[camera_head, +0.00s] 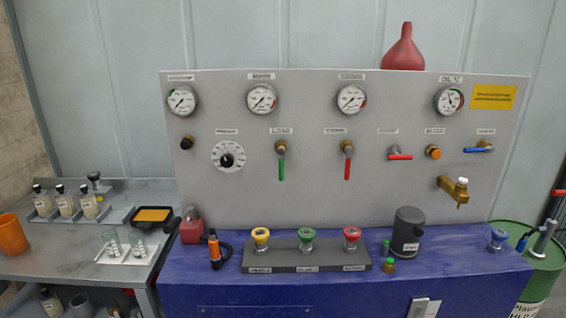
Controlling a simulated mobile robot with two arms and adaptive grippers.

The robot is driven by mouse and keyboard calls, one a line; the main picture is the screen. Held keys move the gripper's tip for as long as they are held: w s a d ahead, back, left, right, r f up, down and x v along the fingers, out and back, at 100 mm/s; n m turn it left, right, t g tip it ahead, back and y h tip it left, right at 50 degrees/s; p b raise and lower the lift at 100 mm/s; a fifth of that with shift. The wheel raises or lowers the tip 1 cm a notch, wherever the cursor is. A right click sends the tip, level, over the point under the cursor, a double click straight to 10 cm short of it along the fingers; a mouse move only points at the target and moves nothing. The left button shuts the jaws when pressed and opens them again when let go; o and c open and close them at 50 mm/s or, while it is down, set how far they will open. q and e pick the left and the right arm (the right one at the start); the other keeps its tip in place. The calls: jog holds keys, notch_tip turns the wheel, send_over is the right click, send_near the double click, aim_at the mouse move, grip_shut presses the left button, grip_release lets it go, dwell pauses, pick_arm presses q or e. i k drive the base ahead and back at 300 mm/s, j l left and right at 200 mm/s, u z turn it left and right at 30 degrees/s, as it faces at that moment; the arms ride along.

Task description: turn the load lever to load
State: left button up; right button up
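The load lever (281,164) is on the upright grey panel (330,205), left of its middle. It has a green handle that hangs straight down from a brass fitting. A label plate (281,131) that appears to read "LOAD" sits just above it. Neither of my grippers shows in the head view, and nothing touches the lever.
A red-handled lever (348,163) hangs down to the right, and a dial (227,156) sits to the left. Below, a rack (300,264) with three coloured fittings and a dark jug (408,232) stand on the blue bench (460,270).

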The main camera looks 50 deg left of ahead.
aim_at(281, 150)
jog(key=u, duration=1.55)
